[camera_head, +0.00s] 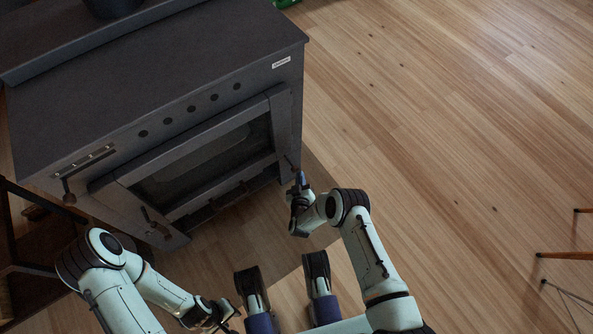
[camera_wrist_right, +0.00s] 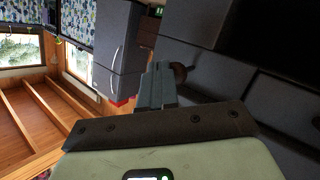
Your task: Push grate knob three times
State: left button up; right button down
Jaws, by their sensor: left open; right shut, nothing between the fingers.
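The dark grey stove (camera_head: 170,80) stands at the upper left of the head view. In the right wrist view a small brown round knob (camera_wrist_right: 181,72) juts from a dark grey panel; I take it to be the grate knob. My right gripper (camera_head: 299,177) is shut and empty at the stove's front right corner. In the wrist view its fingers (camera_wrist_right: 157,82) are just left of the knob, and I cannot tell whether they touch. My left gripper (camera_head: 226,313) is open and empty, low in the head view, away from the stove.
The stove's glass door (camera_head: 205,160) faces me, with a row of dark round holes above it. A lever handle (camera_head: 68,192) hangs at its left. A dark rack (camera_head: 25,240) stands further left. The wooden floor (camera_head: 440,130) to the right is clear, with chair legs at the far right edge.

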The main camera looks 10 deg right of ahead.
aim_at(296, 171)
jog(key=shift+w+a+r, duration=0.1)
jog(key=shift+w+a, duration=0.2)
jog(key=shift+w, duration=0.45)
jog(key=shift+w+a, duration=0.25)
jog(key=shift+w, duration=0.45)
dwell(1.1)
jog(key=shift+s, duration=0.1)
jog(key=shift+s+d+p, duration=0.25)
jog(key=shift+s+p, duration=0.3)
jog(key=shift+s, duration=0.1)
jog(key=shift+s+d+p, duration=0.2)
jog(key=shift+s+p, duration=0.35)
jog(key=shift+s, duration=0.05)
jog(key=shift+s+d+p, duration=0.25)
jog(key=shift+s+p, duration=0.3)
jog(key=shift+s, duration=0.1)
jog(key=shift+s+d+p, duration=0.3)
jog(key=shift+s+p, duration=0.15)
jog(key=shift+s, duration=0.35)
jog(key=shift+s+d+p, duration=0.25)
jog(key=shift+s+p, duration=0.2)
jog(key=shift+s, duration=0.3)
jog(key=shift+s+d+p, duration=0.3)
jog(key=shift+s+p, duration=0.15)
jog(key=shift+s, duration=0.35)
